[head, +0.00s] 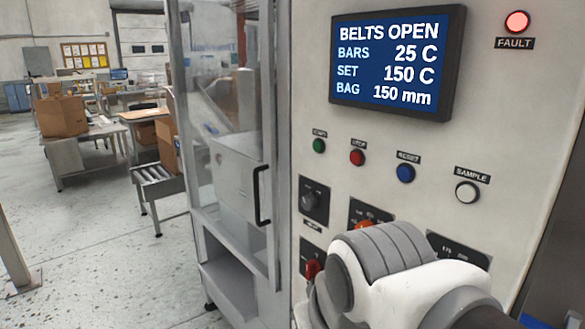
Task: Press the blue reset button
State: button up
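The blue reset button (405,173) sits on the pale control panel (500,130), under a small label reading RESET. It is in plain view, to the right of the red button (357,157) and to the left of the white SAMPLE button (467,192). My white and grey arm rises from the bottom of the head view, below the blue button, and covers part of the lower panel. My gripper's fingers do not show, so their state and their distance from the button cannot be seen.
A green button (319,146) is at the row's left. A screen (396,62) reads BELTS OPEN; the red FAULT lamp (517,22) looks lit. A clear door with a black handle (262,195) stands left. Open floor (90,240) lies further left.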

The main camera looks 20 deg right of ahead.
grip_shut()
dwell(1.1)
